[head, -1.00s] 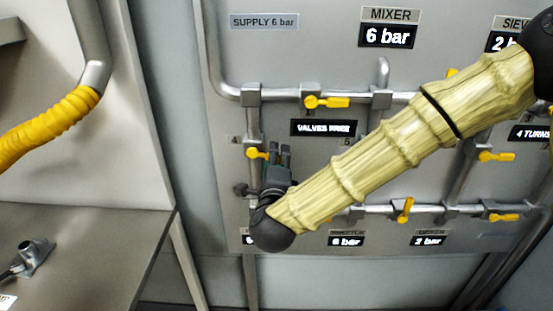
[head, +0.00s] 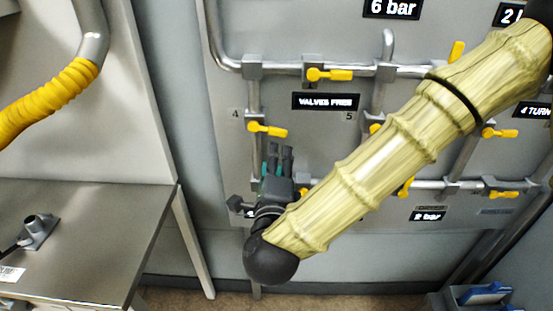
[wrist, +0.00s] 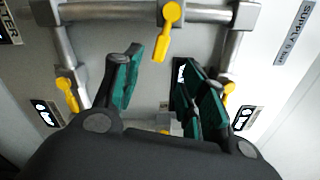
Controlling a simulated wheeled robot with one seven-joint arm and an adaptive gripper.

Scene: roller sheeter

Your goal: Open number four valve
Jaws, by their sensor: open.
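The number four valve has a yellow handle (head: 268,130) on a vertical pipe at the panel's left, beside a small label "4" (head: 235,113). Its handle lies roughly level, pointing right. My gripper (head: 280,150) is open and empty, just below the handle in the head view, fingers pointing up. Contact with the handle cannot be told. In the wrist view, my gripper's green-padded fingers (wrist: 160,88) stand apart with nothing between them. Yellow handles show at left, top middle and right there; which is number four I cannot tell.
A "VALVES FREE" sign (head: 325,101) sits right of the valve. Another yellow handle (head: 330,75) is on the top pipe. A grey worktop (head: 100,240) stands at left with a yellow hose (head: 55,100) above. A blue-grey bin (head: 480,297) is at lower right.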

